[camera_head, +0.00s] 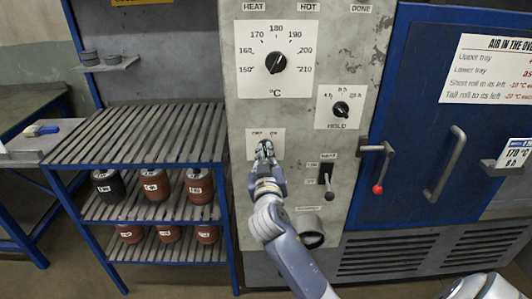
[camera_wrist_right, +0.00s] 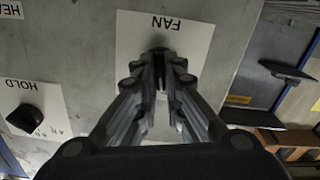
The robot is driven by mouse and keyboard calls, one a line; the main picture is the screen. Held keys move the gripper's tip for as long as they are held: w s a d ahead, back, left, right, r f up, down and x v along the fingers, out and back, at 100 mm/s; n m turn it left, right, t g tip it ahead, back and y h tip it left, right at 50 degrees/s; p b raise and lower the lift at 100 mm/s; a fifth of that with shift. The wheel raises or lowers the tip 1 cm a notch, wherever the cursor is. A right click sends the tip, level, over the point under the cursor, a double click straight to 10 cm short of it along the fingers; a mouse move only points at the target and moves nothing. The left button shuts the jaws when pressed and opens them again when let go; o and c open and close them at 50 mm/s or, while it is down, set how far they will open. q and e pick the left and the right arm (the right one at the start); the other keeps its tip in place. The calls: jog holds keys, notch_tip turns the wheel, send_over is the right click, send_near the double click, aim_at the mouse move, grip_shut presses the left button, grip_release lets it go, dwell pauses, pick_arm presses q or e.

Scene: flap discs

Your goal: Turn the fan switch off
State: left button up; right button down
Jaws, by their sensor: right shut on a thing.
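The fan switch is a small dark knob (camera_wrist_right: 159,52) on a white plate lettered FAN, seen upside down in the wrist view. In the head view its plate (camera_head: 252,146) is on the grey oven panel, with small OFF and ON marks along its top. My right gripper (camera_head: 265,150) is in front of this plate and covers the knob there. In the wrist view the right fingers (camera_wrist_right: 161,72) are closed around the knob. Which mark the knob points to cannot be told. My left gripper is not in view.
A temperature dial (camera_head: 276,62) and a HOLD knob (camera_head: 341,109) are above.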

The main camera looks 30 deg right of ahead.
jog(key=shift+n+p, duration=0.5)
jog(key=shift+n, duration=1.4)
jog(key=c, duration=1.7)
grip_release()
jog(key=v, duration=1.2)
